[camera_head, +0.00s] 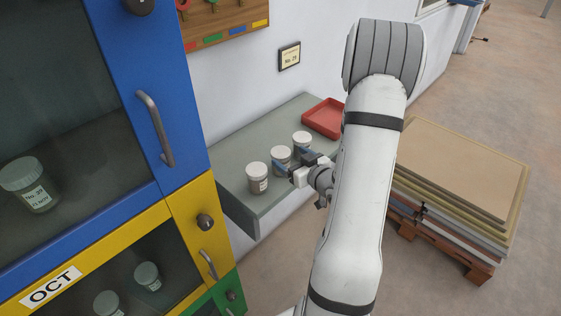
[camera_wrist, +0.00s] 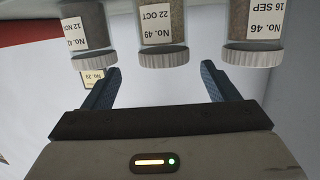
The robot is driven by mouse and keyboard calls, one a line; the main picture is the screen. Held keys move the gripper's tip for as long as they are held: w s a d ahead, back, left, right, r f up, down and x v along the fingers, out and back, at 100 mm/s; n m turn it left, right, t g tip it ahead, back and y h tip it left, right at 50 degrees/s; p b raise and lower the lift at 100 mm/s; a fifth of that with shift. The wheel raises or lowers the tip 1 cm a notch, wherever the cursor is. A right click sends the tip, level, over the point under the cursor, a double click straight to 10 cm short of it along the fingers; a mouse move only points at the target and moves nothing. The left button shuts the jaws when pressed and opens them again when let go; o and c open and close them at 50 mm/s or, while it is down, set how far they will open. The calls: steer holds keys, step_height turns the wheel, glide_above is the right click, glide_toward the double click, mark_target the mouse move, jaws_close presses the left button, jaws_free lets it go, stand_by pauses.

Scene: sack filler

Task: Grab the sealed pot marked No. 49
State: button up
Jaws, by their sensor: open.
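The pot marked No. 49, 22 OCT (camera_wrist: 162,22) is the middle one of three lidded pots in the wrist view, which shows them upside down. In the head view it is the middle pot (camera_head: 280,155) on the grey shelf (camera_head: 235,187), partly hidden by my gripper. My gripper (camera_head: 288,160) is open, with its blue fingers either side of the No. 49 pot's line. In the wrist view the pot's white lid lies between and just beyond the fingertips (camera_wrist: 161,68). I see no contact.
The No. 46 pot (camera_wrist: 255,30) and a 12 NOV pot (camera_wrist: 85,25) flank it closely. A red tray (camera_head: 324,118) sits at the shelf's far end. A blue and yellow cupboard (camera_head: 188,205) stands left. Stacked boards (camera_head: 465,165) on a pallet are right.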

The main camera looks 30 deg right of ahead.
mark_target(277, 148)
steer(key=x, duration=0.2)
steer(key=p+x, duration=0.1)
steer(key=x, duration=0.1)
steer(key=p+x, duration=0.1)
steer(key=x, duration=0.2)
steer(key=shift+a+f, duration=0.1)
steer(key=shift+a, duration=0.25)
steer(key=shift+c, duration=0.2)
steer(key=c, duration=1.1)
